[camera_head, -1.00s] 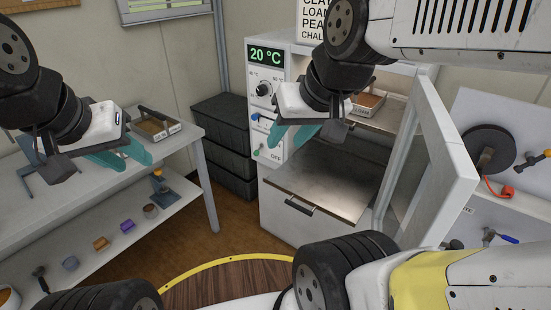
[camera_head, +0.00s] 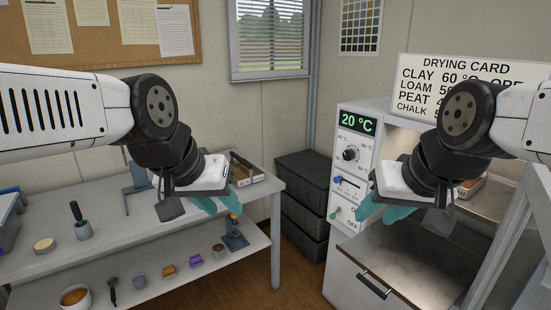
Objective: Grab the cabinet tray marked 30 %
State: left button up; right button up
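A tray (camera_head: 470,187) sits on the upper shelf inside the open drying cabinet (camera_head: 345,255), mostly hidden behind my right gripper. Its marking cannot be read. Another tray (camera_head: 258,179) lies on the left bench, partly behind my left gripper; its label is also unreadable. My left gripper (camera_head: 218,205) appears open, its teal fingers apart and empty, in front of the bench tray. My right gripper (camera_head: 381,210) also appears open and empty, in front of the cabinet's control panel, left of the cabinet tray in the picture.
The cabinet's display (camera_head: 357,122) reads 20 °C. The cabinet door (camera_head: 520,235) stands open at the right. Black crates (camera_head: 305,205) are stacked between bench and cabinet. The bench (camera_head: 110,245) carries a tool in a holder (camera_head: 80,220); its lower shelf holds several small cups.

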aim_at(246, 173)
jog(key=i+j+u, duration=0.2)
jog(key=i+j, duration=0.15)
jog(key=i, duration=0.3)
jog(key=i+j+u, duration=0.15)
jog(key=i, duration=0.45)
jog(key=i+j+u, duration=0.2)
jog(key=i, duration=0.5)
